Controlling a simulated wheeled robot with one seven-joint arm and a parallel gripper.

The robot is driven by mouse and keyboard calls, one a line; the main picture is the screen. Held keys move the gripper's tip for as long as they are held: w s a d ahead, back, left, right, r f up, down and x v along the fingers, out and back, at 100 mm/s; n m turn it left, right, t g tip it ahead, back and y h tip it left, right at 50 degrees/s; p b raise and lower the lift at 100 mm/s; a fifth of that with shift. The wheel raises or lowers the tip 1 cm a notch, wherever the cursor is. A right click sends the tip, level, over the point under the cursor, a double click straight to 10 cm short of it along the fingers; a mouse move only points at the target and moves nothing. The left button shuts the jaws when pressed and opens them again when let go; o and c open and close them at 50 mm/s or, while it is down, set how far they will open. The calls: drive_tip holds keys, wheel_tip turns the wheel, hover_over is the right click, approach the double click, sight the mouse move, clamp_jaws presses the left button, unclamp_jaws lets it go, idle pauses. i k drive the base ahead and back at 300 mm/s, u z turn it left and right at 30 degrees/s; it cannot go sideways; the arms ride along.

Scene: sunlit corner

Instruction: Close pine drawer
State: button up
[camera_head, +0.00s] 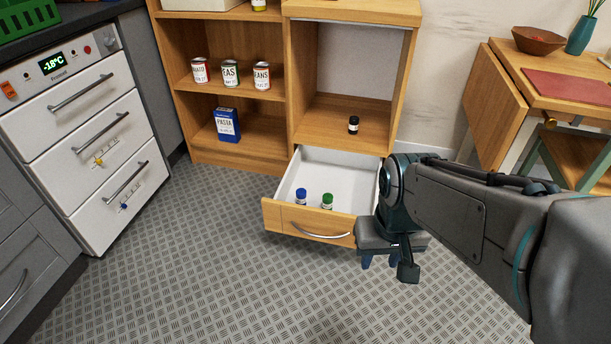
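The pine drawer (290,223) stands pulled out at the bottom of the pine shelf unit, with white inner walls and a curved metal handle (321,232) on its front. A blue-capped jar (301,197) and a green-capped jar (327,201) stand inside it. My gripper (382,262) is just right of the drawer front, pointing down, beside the handle's right end. My arm hides the drawer's right front corner. The fingers are small and partly hidden, so I cannot tell how far apart they are or whether they touch the drawer.
A black jar (353,125) stands on the shelf above the drawer. Cans (230,74) and a blue pasta box (227,125) fill the left shelves. A white freezer (85,130) is at left, a wooden table (560,70) at right. The floor before the drawer is clear.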

sight(351, 178)
drive_tip(key=u, duration=0.5)
drive_tip(key=i, duration=1)
drive_tip(key=u, duration=1.15)
drive_tip(key=k, duration=0.8)
drive_tip(key=z, duration=0.95)
drive_tip(key=i, duration=0.5)
drive_tip(key=z, duration=0.05)
